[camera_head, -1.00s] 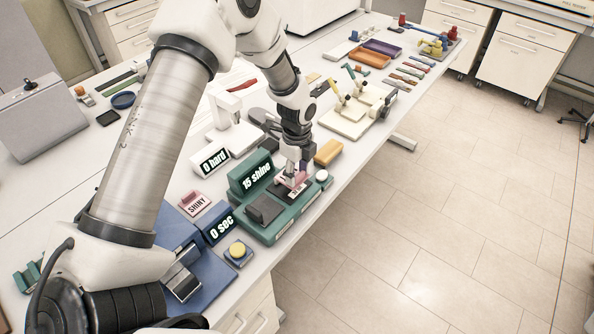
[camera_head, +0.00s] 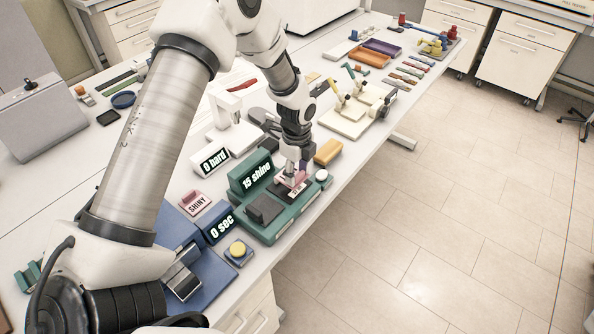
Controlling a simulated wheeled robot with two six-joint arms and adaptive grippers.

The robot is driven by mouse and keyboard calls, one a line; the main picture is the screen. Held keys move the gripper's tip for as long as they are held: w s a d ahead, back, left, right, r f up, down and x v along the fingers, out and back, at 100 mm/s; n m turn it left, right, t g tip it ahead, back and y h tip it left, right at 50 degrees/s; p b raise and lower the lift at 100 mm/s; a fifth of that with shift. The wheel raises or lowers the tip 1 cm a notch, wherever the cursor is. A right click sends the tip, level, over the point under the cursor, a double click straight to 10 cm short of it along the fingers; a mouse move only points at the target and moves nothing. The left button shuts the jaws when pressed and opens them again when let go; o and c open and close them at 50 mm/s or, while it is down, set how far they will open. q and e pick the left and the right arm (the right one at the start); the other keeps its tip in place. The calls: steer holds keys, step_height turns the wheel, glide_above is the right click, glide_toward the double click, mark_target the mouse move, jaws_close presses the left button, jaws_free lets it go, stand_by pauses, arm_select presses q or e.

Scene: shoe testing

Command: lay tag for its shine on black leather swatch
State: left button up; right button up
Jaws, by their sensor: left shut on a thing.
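A green shine meter (camera_head: 290,222) stands at the table's front edge, and its display (camera_head: 257,175) reads "15 shine". A dark flat piece (camera_head: 283,196), seemingly the black leather swatch, lies on the meter's right part, partly hidden. My left gripper (camera_head: 295,176) points down over it and is shut on a small pink-handled tag (camera_head: 299,186). The tag's white face is at or just above the dark piece; I cannot tell if they touch, and its word is too small to read. Another pink tag (camera_head: 197,205), marked "SHINY", lies left of the meter. My right gripper is out of view.
A dark grey block (camera_head: 264,208) sits on the meter's left part. A blue device (camera_head: 222,228) reading "0 sec" with a yellow button (camera_head: 237,250) stands left. A white tester (camera_head: 213,158) reading "0 hard" is behind. A yellow-orange block (camera_head: 328,152) lies behind right.

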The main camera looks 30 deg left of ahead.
mark_target(297, 182)
arm_select(q)
steer(key=shift+f+b, duration=1.1)
steer(key=shift+f, duration=1)
steer(key=o, duration=0.8)
steer(key=shift+c, duration=0.2)
step_height(297, 182, up, 12)
